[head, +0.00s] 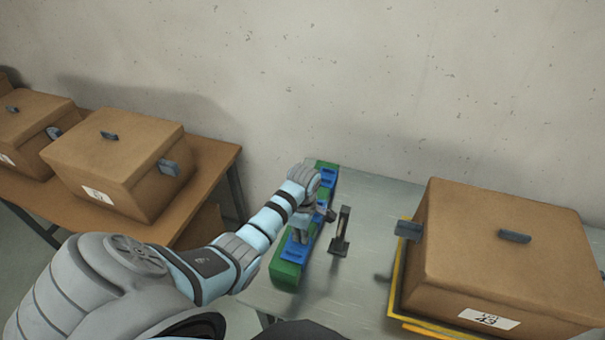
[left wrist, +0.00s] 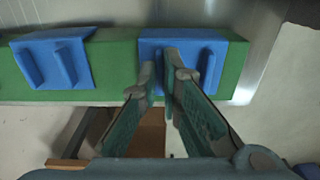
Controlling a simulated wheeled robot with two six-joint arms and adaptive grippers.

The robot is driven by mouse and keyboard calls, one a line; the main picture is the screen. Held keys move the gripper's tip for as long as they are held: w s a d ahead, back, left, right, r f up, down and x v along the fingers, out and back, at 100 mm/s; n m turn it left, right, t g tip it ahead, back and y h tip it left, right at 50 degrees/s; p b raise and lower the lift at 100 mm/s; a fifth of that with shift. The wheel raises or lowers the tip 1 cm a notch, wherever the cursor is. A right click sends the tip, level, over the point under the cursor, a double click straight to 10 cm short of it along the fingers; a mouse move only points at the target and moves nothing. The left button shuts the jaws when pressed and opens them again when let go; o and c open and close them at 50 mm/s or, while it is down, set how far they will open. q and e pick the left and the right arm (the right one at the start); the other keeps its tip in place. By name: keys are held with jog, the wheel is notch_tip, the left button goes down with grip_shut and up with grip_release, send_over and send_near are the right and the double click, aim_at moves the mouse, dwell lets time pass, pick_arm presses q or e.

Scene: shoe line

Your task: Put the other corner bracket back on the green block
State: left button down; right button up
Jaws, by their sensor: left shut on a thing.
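The long green block (head: 287,277) lies along the left edge of the grey table. It also shows across the top of the left wrist view (left wrist: 118,65). One blue corner bracket (head: 293,250) sits at the block's near end, and in the left wrist view (left wrist: 215,50) it lies on the block. Another blue bracket (head: 327,176) is at the far end. A blue bracket also shows at the left of the left wrist view (left wrist: 28,62). My left gripper (head: 305,233) is shut on the near bracket, with its fingertips (left wrist: 163,75) at the raised ribs. My right gripper is out of view.
A large cardboard box (head: 500,250) on a yellow tray (head: 398,280) fills the table's right. More boxes (head: 115,165) stand on a brown table at left. A wall is behind.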

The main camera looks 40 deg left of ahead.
pick_arm(q)
jog(key=shift+w, duration=0.1)
dwell(0.3)
jog(key=shift+p, duration=0.5)
jog(key=shift+f, duration=0.1)
jog(key=shift+d+f+p, duration=0.1)
jog(key=shift+f+p, duration=0.2)
dwell(0.5)
jog(key=c, duration=1.3)
grip_release()
jog(key=shift+r, duration=0.1)
